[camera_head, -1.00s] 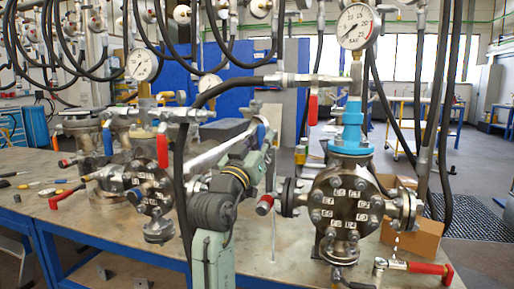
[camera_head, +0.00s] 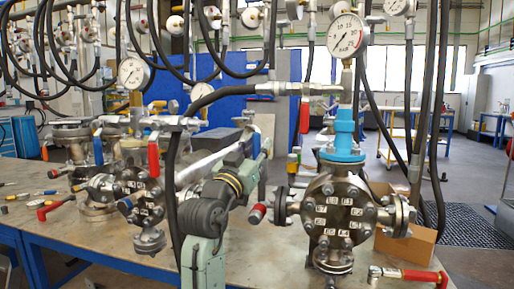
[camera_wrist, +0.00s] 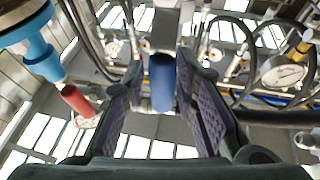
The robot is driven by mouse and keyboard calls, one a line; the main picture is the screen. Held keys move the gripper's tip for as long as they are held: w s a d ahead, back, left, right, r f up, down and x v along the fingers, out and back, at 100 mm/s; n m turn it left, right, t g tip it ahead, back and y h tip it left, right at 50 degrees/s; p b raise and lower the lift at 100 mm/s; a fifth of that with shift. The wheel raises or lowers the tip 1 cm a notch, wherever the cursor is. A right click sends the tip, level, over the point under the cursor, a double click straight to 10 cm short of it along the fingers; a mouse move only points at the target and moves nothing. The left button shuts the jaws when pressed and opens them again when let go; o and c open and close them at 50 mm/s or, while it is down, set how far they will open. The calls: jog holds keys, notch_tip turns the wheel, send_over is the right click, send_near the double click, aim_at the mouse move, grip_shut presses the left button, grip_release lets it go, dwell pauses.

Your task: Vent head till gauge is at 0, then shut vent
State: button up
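The flanged head vessel (camera_head: 338,212) stands at the right of the bench, with a bright blue neck (camera_head: 344,140). Its round gauge (camera_head: 347,36) sits above the neck; the needle appears to point to the lower left, but the reading is too small to be sure. A red lever (camera_head: 304,116) hangs from the pipe left of the neck. My gripper (camera_wrist: 161,75) is open in the wrist view, its fingers on either side of a blue handle (camera_wrist: 161,84), with no clear contact. In the head view my arm mostly hides the gripper.
A second flanged vessel (camera_head: 139,193) with its own gauge (camera_head: 133,73) stands to the left. Black hoses (camera_head: 171,185) hang close to my arm. A red-handled tool (camera_head: 410,275) lies at the bench's front right. A cardboard box (camera_head: 405,245) is behind the head vessel.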

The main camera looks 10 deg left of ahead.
jog(key=shift+o, duration=0.8)
jog(key=shift+a, duration=0.1)
jog(key=v, duration=1.2)
dwell(2.4)
